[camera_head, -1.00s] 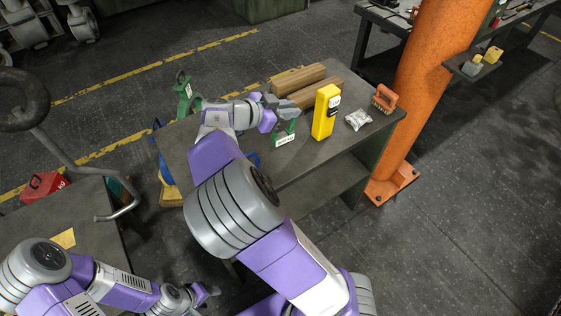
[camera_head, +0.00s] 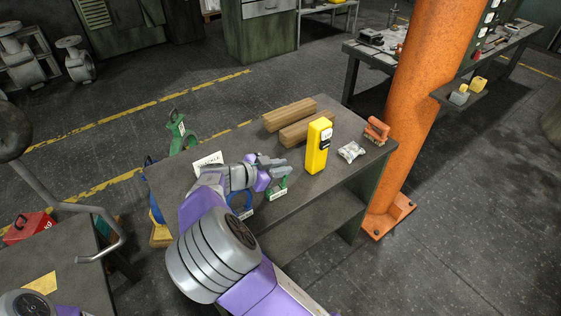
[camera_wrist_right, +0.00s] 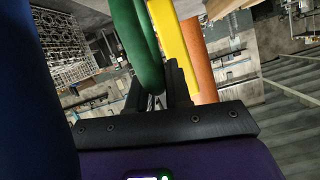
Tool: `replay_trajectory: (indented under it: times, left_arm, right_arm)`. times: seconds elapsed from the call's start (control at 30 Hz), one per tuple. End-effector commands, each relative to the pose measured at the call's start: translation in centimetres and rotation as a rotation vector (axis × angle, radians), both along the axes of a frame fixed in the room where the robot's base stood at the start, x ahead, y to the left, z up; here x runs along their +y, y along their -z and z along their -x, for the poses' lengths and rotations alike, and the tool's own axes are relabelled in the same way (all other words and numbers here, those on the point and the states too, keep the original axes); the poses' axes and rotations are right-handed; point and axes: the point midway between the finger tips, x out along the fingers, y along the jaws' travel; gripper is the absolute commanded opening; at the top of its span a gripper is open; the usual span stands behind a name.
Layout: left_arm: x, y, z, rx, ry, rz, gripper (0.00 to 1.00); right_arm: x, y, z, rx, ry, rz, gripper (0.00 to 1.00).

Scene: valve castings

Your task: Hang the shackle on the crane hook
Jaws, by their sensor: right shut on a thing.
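A green shackle (camera_head: 279,186) with a white tag is at the front of the dark workbench. My right gripper (camera_head: 274,163) is over it, shut on it. In the right wrist view, the green bow (camera_wrist_right: 137,45) stands up at the fingers (camera_wrist_right: 160,95). Whether the shackle still touches the bench is not clear.
On the workbench (camera_head: 330,190) are a yellow case (camera_head: 317,148), wooden blocks (camera_head: 290,115), a brush (camera_head: 376,130), a clear bag (camera_head: 351,151) and a blue shackle (camera_head: 240,208). An orange column (camera_head: 420,100) stands right.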

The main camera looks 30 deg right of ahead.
Motion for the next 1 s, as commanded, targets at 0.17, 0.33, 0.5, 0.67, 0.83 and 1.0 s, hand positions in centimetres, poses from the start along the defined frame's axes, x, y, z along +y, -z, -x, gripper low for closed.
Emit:
replay_trajectory:
  times: [0.17,0.33,0.5,0.67,0.83,1.0]
  left_arm:
    - [0.0,0.1,0.0,0.000,0.000,0.000,0.56]
    - [0.0,0.1,0.0,0.000,0.000,0.000,0.56]
    - [0.0,0.1,0.0,0.000,0.000,0.000,0.56]
    - [0.0,0.1,0.0,0.000,0.000,0.000,0.56]
    - [0.0,-0.4,0.0,0.000,0.000,0.000,0.56]
    - [0.0,-0.9,0.0,0.000,0.000,0.000,0.56]
  right_arm:
    - [0.0,0.4,0.0,-0.001,0.000,-0.001,0.00]
    - [0.0,0.5,0.0,0.002,0.001,-0.003,0.23]
    - [0.0,0.4,0.0,0.000,0.001,-0.002,0.44]
    - [0.0,0.4,0.0,0.000,0.000,-0.001,0.44]
    - [0.0,0.6,0.0,0.001,0.002,0.000,0.44]
    - [2.5,-0.4,0.2,-0.003,-0.004,0.000,0.44]
